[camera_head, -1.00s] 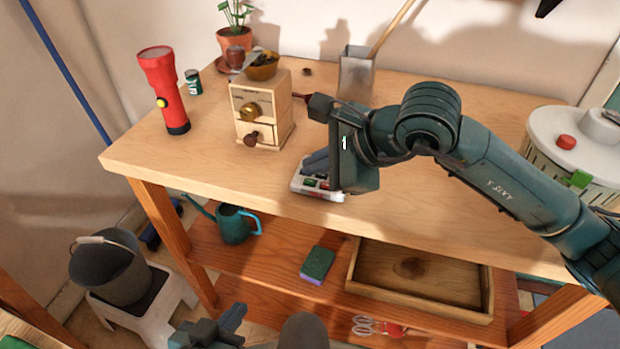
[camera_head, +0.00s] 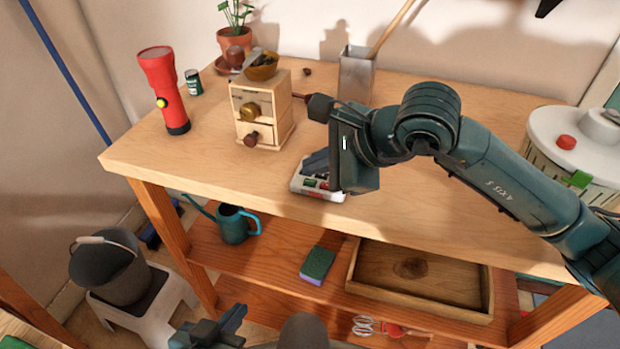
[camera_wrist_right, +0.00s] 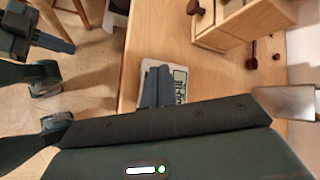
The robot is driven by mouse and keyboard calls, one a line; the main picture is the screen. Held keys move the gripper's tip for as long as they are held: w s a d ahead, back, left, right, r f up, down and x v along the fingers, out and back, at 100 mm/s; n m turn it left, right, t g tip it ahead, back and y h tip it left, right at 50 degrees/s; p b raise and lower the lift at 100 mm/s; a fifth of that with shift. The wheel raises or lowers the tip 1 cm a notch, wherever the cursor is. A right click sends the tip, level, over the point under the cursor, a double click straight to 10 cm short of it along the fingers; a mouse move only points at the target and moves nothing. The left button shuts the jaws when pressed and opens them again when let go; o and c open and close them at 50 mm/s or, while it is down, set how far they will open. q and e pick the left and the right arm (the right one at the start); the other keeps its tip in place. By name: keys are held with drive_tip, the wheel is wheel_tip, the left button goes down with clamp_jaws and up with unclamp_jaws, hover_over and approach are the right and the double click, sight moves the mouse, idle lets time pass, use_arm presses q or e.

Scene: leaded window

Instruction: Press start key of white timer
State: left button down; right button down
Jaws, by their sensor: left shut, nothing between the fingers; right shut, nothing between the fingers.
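The white timer (camera_head: 325,195) lies near the front edge of the workbench, with green, red and dark keys on its face. My right gripper (camera_head: 308,168) is shut and empty, its fingertips over the far left part of the timer. I cannot tell whether they touch a key. In the right wrist view, the shut fingers (camera_wrist_right: 154,72) cover part of the timer (camera_wrist_right: 180,97), and its display shows beside them. My left gripper (camera_head: 242,310) is shut and empty, low in front of the bench, far from the timer.
A small wooden drawer box (camera_head: 262,115) with a bowl on top stands behind the timer. A red flashlight (camera_head: 164,90), a green can (camera_head: 193,82) and a metal container (camera_head: 356,75) stand farther back. A white-lidded canister (camera_head: 570,140) is at right. The bench's front left is clear.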

drive_tip(key=shift+f, duration=0.1)
drive_tip(key=shift+f+b, duration=0.35)
drive_tip(key=shift+b, duration=0.4)
drive_tip(key=shift+s, duration=0.1)
drive_tip(key=shift+a, duration=0.1)
